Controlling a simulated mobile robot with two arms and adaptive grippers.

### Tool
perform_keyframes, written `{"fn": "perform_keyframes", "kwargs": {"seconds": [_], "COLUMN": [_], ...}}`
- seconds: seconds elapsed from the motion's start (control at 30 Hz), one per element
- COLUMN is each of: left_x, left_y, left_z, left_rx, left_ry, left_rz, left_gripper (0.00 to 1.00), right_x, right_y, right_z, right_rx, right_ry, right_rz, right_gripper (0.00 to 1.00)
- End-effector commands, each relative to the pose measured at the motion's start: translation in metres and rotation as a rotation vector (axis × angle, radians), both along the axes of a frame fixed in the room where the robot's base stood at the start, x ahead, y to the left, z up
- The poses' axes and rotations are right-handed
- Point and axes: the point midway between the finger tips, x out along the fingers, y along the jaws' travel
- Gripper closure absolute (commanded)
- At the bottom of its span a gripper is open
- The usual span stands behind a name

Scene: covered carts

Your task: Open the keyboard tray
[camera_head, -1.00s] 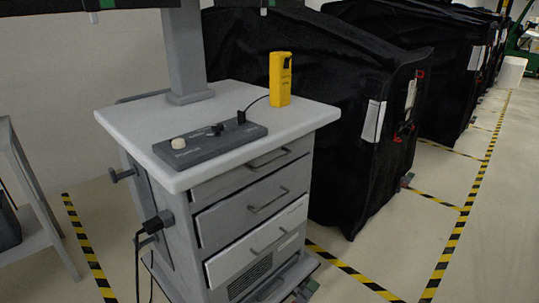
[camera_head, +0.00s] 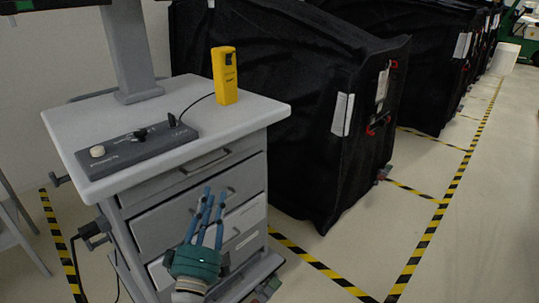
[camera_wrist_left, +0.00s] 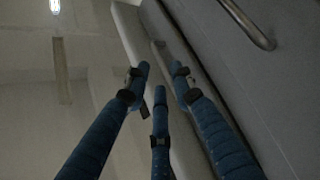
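The grey cart's shallow top drawer front, which looks like the keyboard tray (camera_head: 160,185), sits directly under the white tabletop (camera_head: 240,116). It looks shut and has a bar handle (camera_head: 206,163). My left gripper (camera_head: 207,192), with blue fingers and a green body, is in front of the lower drawers, below that handle. Its fingers point up, spread apart and empty. In the left wrist view the three fingers (camera_wrist_left: 159,70) show with nothing between them. A metal bar handle (camera_wrist_left: 252,25) on a grey front is at the upper right, apart from the fingers. My right gripper is not in view.
A yellow handheld device (camera_head: 225,77) and a dark control panel (camera_head: 136,148) stand on the tabletop. Lower drawers (camera_head: 165,225) are behind my gripper. Black covered carts (camera_head: 300,110) stand close on the right. Yellow-black tape (camera_head: 425,235) borders open floor.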

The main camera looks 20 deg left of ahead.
Motion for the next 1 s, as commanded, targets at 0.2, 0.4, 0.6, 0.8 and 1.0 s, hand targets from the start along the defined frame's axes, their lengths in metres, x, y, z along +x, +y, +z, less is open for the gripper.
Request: {"fn": "perform_keyframes", "kwargs": {"seconds": [0.2,0.4,0.6,0.8,1.0], "left_x": [0.004,0.036,0.068,0.086,0.09], "left_y": [0.015,0.024,0.033,0.039,0.04], "left_z": [0.018,0.033,0.047,0.053,0.054], "left_rx": [-0.032,-0.029,-0.028,-0.027,-0.026], "left_ry": [-0.064,-0.063,-0.061,-0.057,-0.056], "left_rz": [0.026,0.025,0.025,0.025,0.024], "left_gripper": [0.76,0.76,0.76,0.76,0.76], "right_x": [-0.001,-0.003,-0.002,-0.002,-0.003], "right_y": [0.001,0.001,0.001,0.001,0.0], "right_z": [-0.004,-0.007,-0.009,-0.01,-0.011], "right_rx": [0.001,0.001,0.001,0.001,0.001], "right_ry": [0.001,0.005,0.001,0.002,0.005], "right_rz": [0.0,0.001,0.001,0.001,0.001], "right_gripper": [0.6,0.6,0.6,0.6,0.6]}}
